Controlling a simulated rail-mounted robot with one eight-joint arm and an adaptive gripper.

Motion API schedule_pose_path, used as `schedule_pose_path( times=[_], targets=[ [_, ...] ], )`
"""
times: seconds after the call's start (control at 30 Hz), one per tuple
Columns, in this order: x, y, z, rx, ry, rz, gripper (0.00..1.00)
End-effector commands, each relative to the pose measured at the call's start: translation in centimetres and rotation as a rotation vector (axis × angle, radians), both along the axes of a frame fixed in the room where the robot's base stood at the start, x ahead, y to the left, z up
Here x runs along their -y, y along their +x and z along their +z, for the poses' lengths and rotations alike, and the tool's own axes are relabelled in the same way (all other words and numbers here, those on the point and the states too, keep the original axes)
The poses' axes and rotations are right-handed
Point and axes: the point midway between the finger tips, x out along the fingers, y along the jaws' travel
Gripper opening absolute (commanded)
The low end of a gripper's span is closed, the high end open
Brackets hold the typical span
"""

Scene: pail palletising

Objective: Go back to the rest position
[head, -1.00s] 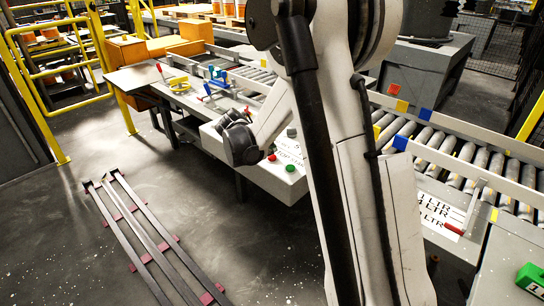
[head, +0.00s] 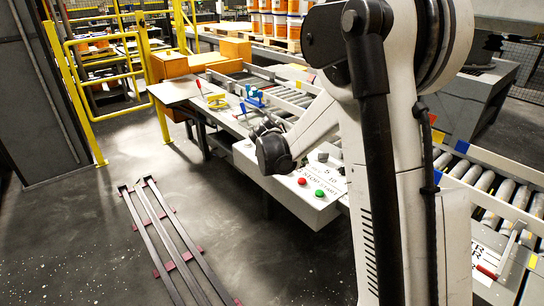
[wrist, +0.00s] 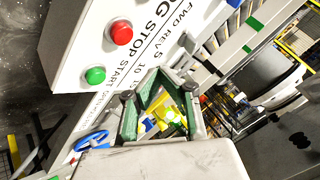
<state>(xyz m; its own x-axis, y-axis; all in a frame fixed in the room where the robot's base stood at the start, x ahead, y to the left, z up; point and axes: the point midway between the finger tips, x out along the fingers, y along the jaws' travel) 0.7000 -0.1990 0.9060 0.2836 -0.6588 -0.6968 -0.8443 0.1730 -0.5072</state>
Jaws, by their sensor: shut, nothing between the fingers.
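My gripper (wrist: 168,76) shows in the wrist view with its green-padded fingers converging at the tips, shut and empty. In the head view my arm fills the centre right, and the dark wrist end hangs over the control box (head: 296,203). The gripper there is mostly hidden behind the wrist. The control box, with a red button (wrist: 121,33) and a green button (wrist: 96,75), lies close by in the wrist view. I see no pail in the gripper.
A roller conveyor (head: 478,183) runs behind my arm to the lower right. Blue and yellow clamps (head: 254,97) sit on the bench. A dark rail frame (head: 168,240) lies on the floor at left. Yellow railing (head: 97,85) stands at far left. Stacked pails (head: 280,24) stand at the back.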

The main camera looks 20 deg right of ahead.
Motion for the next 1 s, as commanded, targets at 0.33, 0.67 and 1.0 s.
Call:
schedule_pose_path(
  times=[0.33, 0.67, 1.0],
  targets=[
    [-1.3, -1.7, 2.2, -0.062, 0.008, 0.104, 0.00],
    [-5.6, -7.8, 7.5, -0.235, 0.014, 0.458, 0.00],
    [-10.0, -15.1, 11.0, -0.363, -0.025, 0.836, 0.00]
  ],
)
